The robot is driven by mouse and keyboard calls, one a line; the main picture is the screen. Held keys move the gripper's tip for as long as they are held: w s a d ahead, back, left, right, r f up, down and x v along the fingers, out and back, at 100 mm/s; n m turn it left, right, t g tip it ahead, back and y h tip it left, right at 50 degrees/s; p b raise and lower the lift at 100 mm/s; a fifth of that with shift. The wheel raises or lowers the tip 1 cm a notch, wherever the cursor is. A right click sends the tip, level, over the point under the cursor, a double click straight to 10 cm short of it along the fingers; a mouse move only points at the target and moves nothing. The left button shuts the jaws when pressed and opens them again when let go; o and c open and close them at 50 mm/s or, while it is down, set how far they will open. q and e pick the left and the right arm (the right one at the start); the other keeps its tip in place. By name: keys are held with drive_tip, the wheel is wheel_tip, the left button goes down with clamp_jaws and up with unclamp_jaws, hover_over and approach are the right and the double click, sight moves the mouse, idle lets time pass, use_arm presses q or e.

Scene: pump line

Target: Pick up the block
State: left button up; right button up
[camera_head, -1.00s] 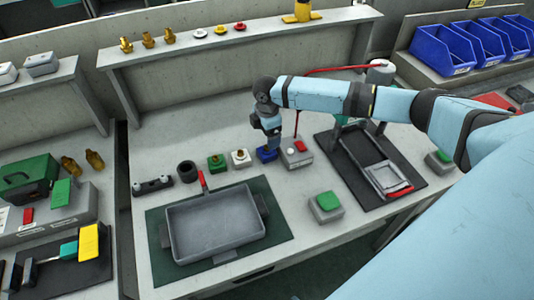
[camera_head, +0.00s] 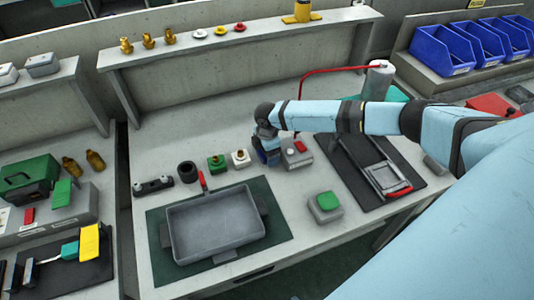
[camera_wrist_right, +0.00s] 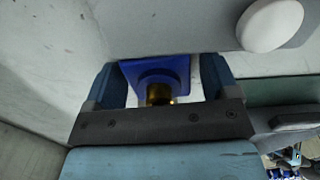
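The block is blue with a brass knob. In the right wrist view the blue block (camera_wrist_right: 157,73) lies between the two fingers of my right gripper (camera_wrist_right: 160,83), its brass knob toward the palm. A narrow gap shows between the block and the right-hand finger; the left-hand finger is very close to it. In the head view my right gripper (camera_head: 268,158) is down at the block's place on the table, and the wrist and fingers largely hide the block. My left gripper is not in view.
A grey box with a red button (camera_head: 298,150) stands close on the right. A white block (camera_head: 240,159) and a green block (camera_head: 216,163) stand to the left. A grey tray (camera_head: 171,238) is in front; a green-button box (camera_head: 325,207) is front right.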

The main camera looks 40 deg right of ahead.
drive_tip(key=c, duration=0.9)
drive_tip(key=shift+r, duration=0.15)
